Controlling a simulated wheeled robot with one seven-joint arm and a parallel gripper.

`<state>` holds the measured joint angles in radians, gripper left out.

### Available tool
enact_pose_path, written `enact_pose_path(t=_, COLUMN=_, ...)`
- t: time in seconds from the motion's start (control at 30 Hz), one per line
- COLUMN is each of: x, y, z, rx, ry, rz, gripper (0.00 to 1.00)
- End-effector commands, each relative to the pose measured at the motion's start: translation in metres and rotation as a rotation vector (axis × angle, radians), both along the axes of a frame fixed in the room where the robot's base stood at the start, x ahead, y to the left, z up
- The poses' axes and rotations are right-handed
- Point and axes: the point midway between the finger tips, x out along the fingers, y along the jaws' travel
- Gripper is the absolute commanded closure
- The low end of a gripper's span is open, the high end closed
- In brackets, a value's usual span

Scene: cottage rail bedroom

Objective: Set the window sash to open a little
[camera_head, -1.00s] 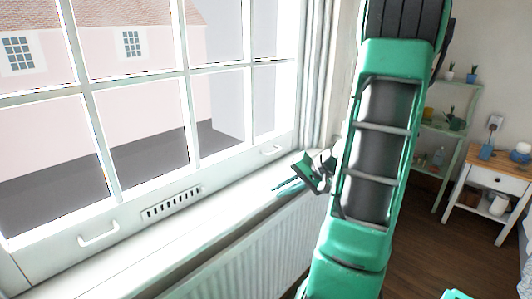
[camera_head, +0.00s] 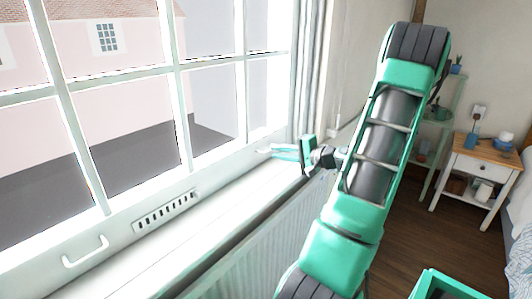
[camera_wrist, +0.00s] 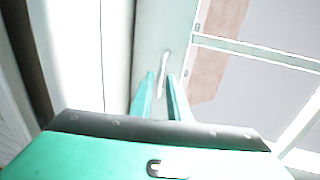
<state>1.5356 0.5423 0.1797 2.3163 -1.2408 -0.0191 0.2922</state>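The white window sash (camera_head: 110,235) has a bottom rail with two white pull handles, and its lower edge looks down near the sill. The left handle (camera_head: 86,251) is free. The right handle (camera_head: 262,151) is by the green fingertips of my gripper (camera_head: 280,152). In the wrist view, the right handle (camera_wrist: 163,68) lies lengthwise between the two spread fingertips of my gripper (camera_wrist: 160,76). The fingers are apart, with gaps beside the handle. I cannot tell whether either one touches it.
A slotted vent (camera_head: 167,211) sits on the rail between the handles. The white sill (camera_head: 190,232) is clear, with a ribbed radiator (camera_head: 262,230) below it. A green shelf (camera_head: 437,130) and a small wooden-topped table (camera_head: 483,160) stand at the right.

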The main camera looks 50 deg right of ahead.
Motion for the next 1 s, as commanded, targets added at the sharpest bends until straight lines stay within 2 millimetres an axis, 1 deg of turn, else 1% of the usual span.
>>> enact_pose_path(t=0.03, x=0.010, y=0.002, z=-0.002, rx=0.000, ry=-0.001, rz=0.004, gripper=0.85)
enact_pose_path(t=0.2, x=0.033, y=0.003, z=-0.008, rx=0.000, ry=0.000, rz=0.004, gripper=0.85)
enact_pose_path(t=0.4, x=0.046, y=0.004, z=-0.010, rx=-0.001, ry=0.000, rz=0.002, gripper=0.85)
enact_pose_path(t=0.7, x=0.048, y=0.004, z=-0.011, rx=-0.002, ry=0.000, rz=0.001, gripper=0.85)
enact_pose_path(t=0.73, x=0.048, y=0.004, z=-0.011, rx=-0.002, ry=0.000, rz=0.001, gripper=0.89)
enact_pose_path(t=0.77, x=0.048, y=0.004, z=-0.011, rx=-0.002, ry=0.000, rz=0.001, gripper=0.96)
enact_pose_path(t=0.8, x=0.048, y=0.004, z=-0.011, rx=-0.002, ry=0.001, rz=0.001, gripper=1.00)
enact_pose_path(t=1.0, x=0.047, y=0.004, z=-0.011, rx=-0.002, ry=0.001, rz=0.000, gripper=1.00)
